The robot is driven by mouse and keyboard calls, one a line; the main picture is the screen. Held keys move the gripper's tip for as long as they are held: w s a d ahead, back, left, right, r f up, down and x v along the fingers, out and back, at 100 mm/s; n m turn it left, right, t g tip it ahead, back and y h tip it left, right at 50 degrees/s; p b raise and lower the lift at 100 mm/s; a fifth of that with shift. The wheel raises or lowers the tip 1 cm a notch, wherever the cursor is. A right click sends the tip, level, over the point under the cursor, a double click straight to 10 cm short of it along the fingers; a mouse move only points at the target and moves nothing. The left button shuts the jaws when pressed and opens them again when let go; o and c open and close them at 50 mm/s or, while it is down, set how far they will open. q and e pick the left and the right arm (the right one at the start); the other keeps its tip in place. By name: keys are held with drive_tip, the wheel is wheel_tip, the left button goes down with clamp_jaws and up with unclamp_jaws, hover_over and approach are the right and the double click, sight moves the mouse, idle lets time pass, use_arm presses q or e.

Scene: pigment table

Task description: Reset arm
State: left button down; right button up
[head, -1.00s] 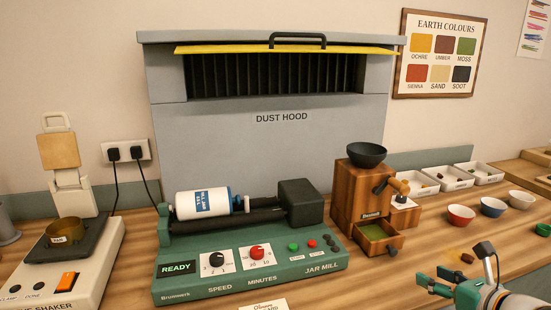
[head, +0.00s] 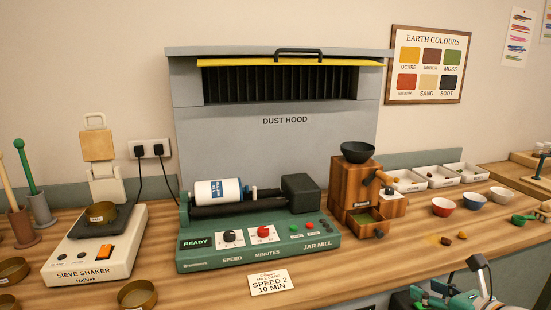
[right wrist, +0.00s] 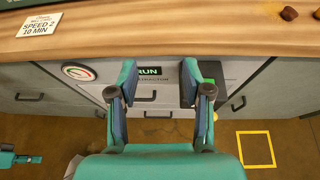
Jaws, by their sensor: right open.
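My right gripper (head: 432,300) is at the lower right of the head view, low in front of the table, partly cut off by the frame. In the right wrist view its two fingers (right wrist: 160,78) are apart with nothing between them. They point at the grey cabinet front (right wrist: 230,72) below the table edge. My left gripper is not seen in the head view. A small teal part shows at the lower left of the right wrist view; I cannot tell what it is.
The wooden table (head: 345,270) holds the sieve shaker (head: 92,262), jar mill (head: 262,247), wooden grinder (head: 355,190) and small bowls, including a red one (head: 443,207). A card (head: 269,283) lies near the front edge. The floor (right wrist: 285,150) below is clear around a yellow square.

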drive_tip(key=s+a+f+n+g+y+p, duration=0.15)
drive_tip(key=a+f+g, duration=0.25)
drive_tip(key=a+f, duration=0.55)
drive_tip(key=s+a+f+n+g+p, duration=0.2)
drive_tip(key=s+a+f+n+g, duration=0.2)
drive_tip(key=s+f+n, duration=0.7)
drive_tip(key=s+a+f+n+g+h+p, duration=0.1)
drive_tip(key=s+a+f+n+g+p, duration=0.2)
drive_tip(key=n, duration=1.5)
drive_tip(key=s+a+f+g, duration=0.1)
drive_tip(key=s+a+f, duration=0.3)
drive_tip(key=s+f, duration=0.4)
drive_tip(key=shift+a+n, duration=0.1)
drive_tip(key=shift+n, duration=0.15)
